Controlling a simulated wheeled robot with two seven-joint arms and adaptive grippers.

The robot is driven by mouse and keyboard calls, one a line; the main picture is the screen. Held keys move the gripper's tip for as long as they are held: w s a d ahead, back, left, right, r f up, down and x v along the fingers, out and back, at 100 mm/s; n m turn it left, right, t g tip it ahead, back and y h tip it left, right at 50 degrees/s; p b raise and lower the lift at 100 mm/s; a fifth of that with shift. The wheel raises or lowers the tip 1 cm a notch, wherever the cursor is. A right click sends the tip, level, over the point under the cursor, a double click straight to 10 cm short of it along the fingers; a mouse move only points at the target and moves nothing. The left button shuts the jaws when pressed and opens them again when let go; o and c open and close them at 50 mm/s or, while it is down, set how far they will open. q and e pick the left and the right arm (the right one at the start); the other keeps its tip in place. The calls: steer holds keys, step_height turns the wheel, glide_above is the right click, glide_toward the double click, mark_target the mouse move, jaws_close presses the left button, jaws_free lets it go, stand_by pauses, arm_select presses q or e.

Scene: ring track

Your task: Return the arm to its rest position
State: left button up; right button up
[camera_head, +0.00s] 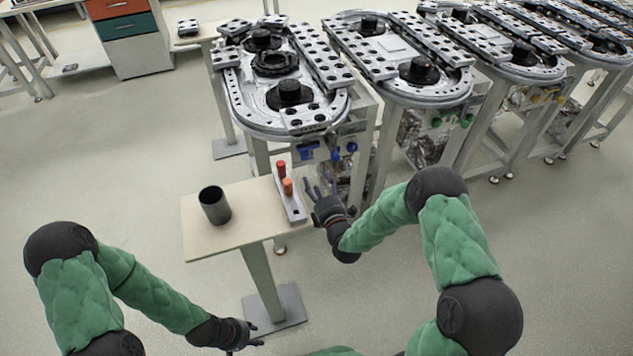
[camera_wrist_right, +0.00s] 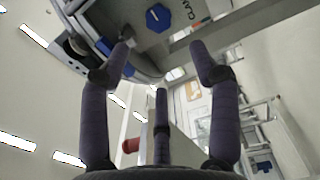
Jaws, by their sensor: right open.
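My right gripper (camera_head: 319,188) is open and empty, beside the right edge of the small cream table, close to the holder with the coloured pegs. Its spread fingers (camera_wrist_right: 160,75) show in the right wrist view with nothing between them. My left gripper (camera_head: 257,335) hangs low at the bottom of the head view, in front of the small table. Its fingers look spread and hold nothing. Both arms are green with dark joints and are bent at the elbow.
The small table (camera_head: 200,243) bears a dark cup (camera_head: 214,206) and a pale holder (camera_head: 295,210) with a red peg (camera_head: 281,168) and an orange peg (camera_head: 288,187). A ring track (camera_head: 240,112) stands behind, with more tracks to the right. The floor at left is clear.

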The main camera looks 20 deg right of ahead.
steer(key=s+a+f+m+g+y+p, duration=0.2)
steer(key=s+a+f+m+g+p, duration=0.25)
steer(key=s+f+m+g, duration=0.7)
steer(key=s+a+f+m+g, duration=0.1)
steer(key=s+a+m+g, duration=0.1)
steer(key=s, duration=0.4)
steer(key=s+a+f+m+g+y+p, duration=0.1)
steer(key=s+a+f+m+g, duration=0.1)
steer(key=s+m, duration=0.2)
steer(key=s+a+f+m+g, duration=0.2)
steer(key=s+m, duration=0.1)
steer(key=s, duration=0.6)
steer(key=shift+s+p, duration=0.25)
steer(key=shift+p, duration=0.15)
